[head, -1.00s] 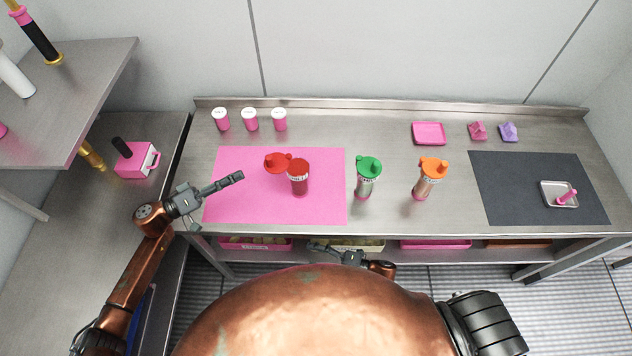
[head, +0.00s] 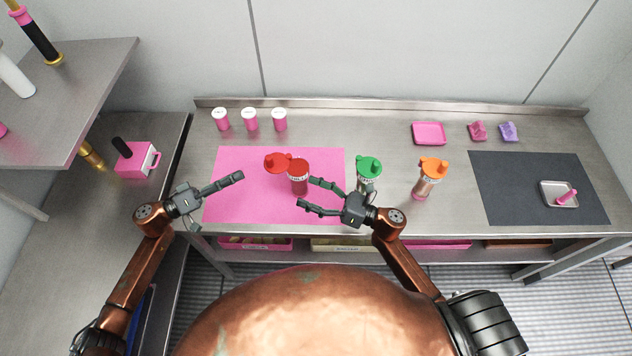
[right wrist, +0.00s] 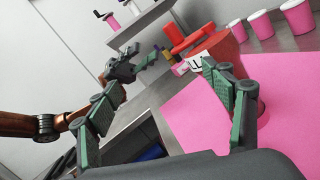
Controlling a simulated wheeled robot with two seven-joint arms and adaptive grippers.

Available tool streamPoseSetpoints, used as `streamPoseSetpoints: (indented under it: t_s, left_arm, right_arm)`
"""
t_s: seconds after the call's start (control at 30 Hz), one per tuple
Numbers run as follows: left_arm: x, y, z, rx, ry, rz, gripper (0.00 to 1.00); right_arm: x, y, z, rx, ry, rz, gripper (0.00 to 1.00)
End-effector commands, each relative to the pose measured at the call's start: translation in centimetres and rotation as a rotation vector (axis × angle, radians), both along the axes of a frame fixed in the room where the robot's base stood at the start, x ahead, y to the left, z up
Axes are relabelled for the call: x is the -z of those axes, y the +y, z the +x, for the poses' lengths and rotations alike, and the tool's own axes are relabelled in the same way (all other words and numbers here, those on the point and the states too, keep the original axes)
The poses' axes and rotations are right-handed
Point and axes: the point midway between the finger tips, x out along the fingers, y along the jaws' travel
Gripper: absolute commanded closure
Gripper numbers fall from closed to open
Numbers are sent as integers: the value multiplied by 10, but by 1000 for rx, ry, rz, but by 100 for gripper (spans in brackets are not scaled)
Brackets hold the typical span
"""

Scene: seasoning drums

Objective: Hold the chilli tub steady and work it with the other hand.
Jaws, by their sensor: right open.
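The chilli tub (head: 300,182), dark red with a white label, stands upright on the pink mat (head: 240,205). A bright red lid part (head: 276,162) juts out to the left at its top. The tub also shows in the right wrist view (right wrist: 222,50), partly behind one finger. My right gripper (head: 308,193) is open and empty just right of and in front of the tub, its fingers pointing left. Whether a finger touches the tub is unclear. My left gripper (head: 238,179) is left of the tub, apart from it, pointing towards it; its fingers overlap in view.
A green-lidded shaker (head: 368,168) stands close behind my right gripper, partly hidden. An orange-lidded shaker (head: 430,178) is further right. Several small pink tubs (head: 250,120) stand at the back. A dark mat (head: 510,180) with a metal tray (head: 548,200) lies right.

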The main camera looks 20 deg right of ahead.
Motion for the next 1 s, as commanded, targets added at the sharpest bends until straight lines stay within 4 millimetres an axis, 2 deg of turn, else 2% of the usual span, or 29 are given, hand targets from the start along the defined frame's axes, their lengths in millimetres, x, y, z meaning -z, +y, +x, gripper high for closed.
streamPoseSetpoints:
  t_s: [0.03, 0.1, 0.33, 0.47, 0.8, 1.0]
  left_arm:
    - [0, 0, 0, 0, 0, 0, 71]
    - [0, 0, 0, 0, 0, 0, 71]
    - [0, 0, 0, 0, 0, 0, 71]
    - [0, 0, 0, 0, 0, 0, 71]
    - [0, 0, 0, 0, 0, 0, 71]
    - [0, 0, 0, 0, 0, 0, 71]
  right_arm:
    - [4, -12, 16, 84, -27, -60, 26]
    - [11, -23, 30, 175, -69, -149, 26]
    - [23, -30, 42, 303, -175, -347, 26]
    - [25, -24, 51, 313, -186, -366, 26]
    - [24, 7, 90, 310, -185, -363, 26]
    - [25, 16, 102, 309, -183, -363, 26]
